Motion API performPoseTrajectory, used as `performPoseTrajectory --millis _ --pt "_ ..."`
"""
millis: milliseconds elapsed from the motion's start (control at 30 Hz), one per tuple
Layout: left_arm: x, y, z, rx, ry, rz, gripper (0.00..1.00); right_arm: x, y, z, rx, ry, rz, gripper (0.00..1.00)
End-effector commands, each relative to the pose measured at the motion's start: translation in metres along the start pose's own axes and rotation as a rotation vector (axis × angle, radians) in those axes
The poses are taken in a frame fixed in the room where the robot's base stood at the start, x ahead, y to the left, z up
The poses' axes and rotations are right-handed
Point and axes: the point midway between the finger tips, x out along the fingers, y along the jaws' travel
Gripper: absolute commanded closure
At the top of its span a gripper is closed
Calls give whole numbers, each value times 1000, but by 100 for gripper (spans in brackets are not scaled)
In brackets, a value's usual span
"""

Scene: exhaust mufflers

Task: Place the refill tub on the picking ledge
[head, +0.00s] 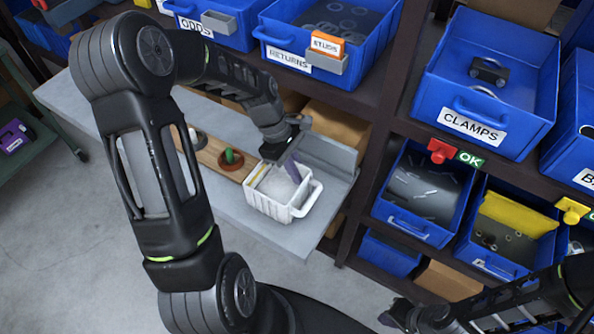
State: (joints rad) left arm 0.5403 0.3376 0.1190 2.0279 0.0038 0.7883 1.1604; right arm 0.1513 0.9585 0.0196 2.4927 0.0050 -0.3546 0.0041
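The refill tub is a white ribbed tub (278,207) with a loop handle on its right side and pale contents. It is at the right end of the grey picking ledge (324,218), over the ledge surface. I cannot tell whether its base touches the ledge. My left gripper (289,167) reaches down from above at the tub's far side, with a finger at or inside the rim. The finger gap is hidden, so its grip is unclear. My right gripper (397,316) is low at the bottom right, away from the tub, and its fingers are unclear.
A wooden board (211,152) with a green peg on a red base (231,159) lies left of the tub. A rack of blue bins, including a CLAMPS bin (472,122), stands behind and right. A RETURNS bin (289,58) is above the ledge. Floor (70,240) is open at left.

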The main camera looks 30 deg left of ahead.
Motion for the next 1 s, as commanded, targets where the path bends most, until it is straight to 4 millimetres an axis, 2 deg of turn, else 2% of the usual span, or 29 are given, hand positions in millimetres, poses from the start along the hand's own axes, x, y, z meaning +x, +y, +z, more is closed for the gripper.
performPoseTrajectory --millis 200,233,467,833,1000 --pt "4 0 -1 0 0 0 100 3 1 0 0 0 -1 100" --pt "3 0 -1 0 0 0 93 2 0 0 0 0 -1 100" --pt "2 0 -1 0 0 0 74 2 0 0 -1 0 -1 100" --pt "-2 0 0 -1 0 1 74 0 0 0 0 0 0 100" --pt "-21 1 0 0 2 4 74 4 1 0 -1 1 -1 100"
